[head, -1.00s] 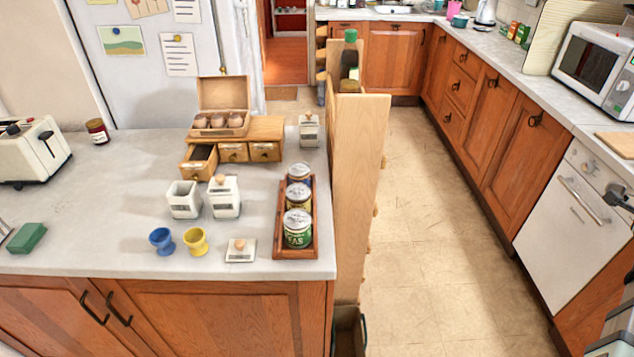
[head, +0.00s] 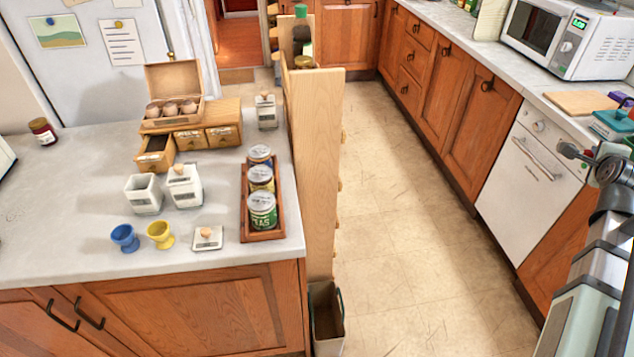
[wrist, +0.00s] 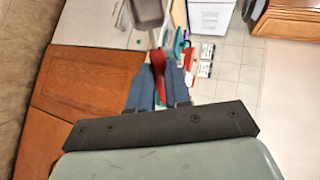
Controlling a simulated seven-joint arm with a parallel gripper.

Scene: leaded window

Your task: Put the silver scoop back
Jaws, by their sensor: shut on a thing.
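In the wrist view, my gripper (wrist: 160,88) is shut on the red handle (wrist: 159,68) of the silver scoop. The scoop's grey metal bowl (wrist: 148,13) points away from the fingers at the top of the picture, partly cut off. In the head view my arm shows at the right edge, but I cannot make out the gripper or scoop there. On the left counter, a white canister (head: 143,195) stands open, with a knobbed white lid (head: 207,237) lying apart. Two other white canisters (head: 184,187) (head: 267,111) have lids on.
A tray (head: 246,223) of cans, egg cups (head: 124,238) (head: 160,234) and a wooden drawer box (head: 224,124) with one drawer open occupy the left counter. A tall wooden rack (head: 318,170) edges the aisle. The right counter holds a microwave (head: 560,40) and board (head: 580,102).

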